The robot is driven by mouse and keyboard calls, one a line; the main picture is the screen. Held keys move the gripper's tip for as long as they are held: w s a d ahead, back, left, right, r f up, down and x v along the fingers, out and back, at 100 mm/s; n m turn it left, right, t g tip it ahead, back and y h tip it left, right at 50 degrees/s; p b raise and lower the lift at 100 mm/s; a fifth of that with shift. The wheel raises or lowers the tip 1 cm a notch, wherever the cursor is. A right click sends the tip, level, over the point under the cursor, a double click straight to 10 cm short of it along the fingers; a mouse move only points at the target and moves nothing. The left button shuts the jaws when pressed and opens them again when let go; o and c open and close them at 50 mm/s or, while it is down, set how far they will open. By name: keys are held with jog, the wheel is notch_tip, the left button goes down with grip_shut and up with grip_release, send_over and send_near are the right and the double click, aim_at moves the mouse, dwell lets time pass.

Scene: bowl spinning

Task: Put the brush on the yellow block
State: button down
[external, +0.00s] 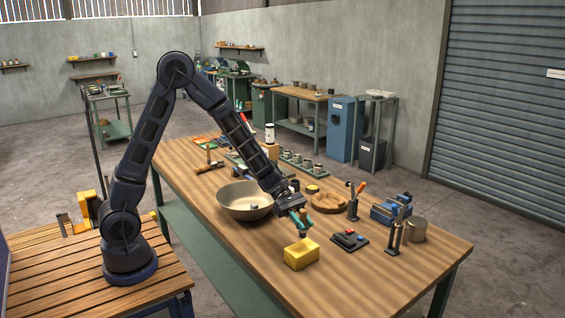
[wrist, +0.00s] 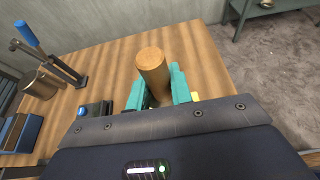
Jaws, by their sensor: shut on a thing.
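My gripper (external: 300,220), with teal fingers, is above the wooden table, just above and behind the yellow block. In the wrist view my gripper (wrist: 158,92) is shut on the brush (wrist: 152,65), whose round wooden end stands up between the fingers. The rest of the brush is hidden by the fingers and wrist. The yellow block (external: 301,253) sits on the table near its front edge, its top bare. A sliver of the yellow block (wrist: 196,96) shows beside the right finger in the wrist view. The brush is apart from the block.
A large beige bowl (external: 245,205) stands left of my gripper. A wooden ring dish (external: 327,203), a tool stand (external: 353,205) and a blue vise (external: 390,212) stand farther right. The front right table is clear.

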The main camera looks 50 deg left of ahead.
jog(key=shift+f, duration=2.05)
jog(key=shift+f, duration=0.15)
jog(key=c, duration=1.3)
grip_release()
jog(key=shift+o, duration=0.2)
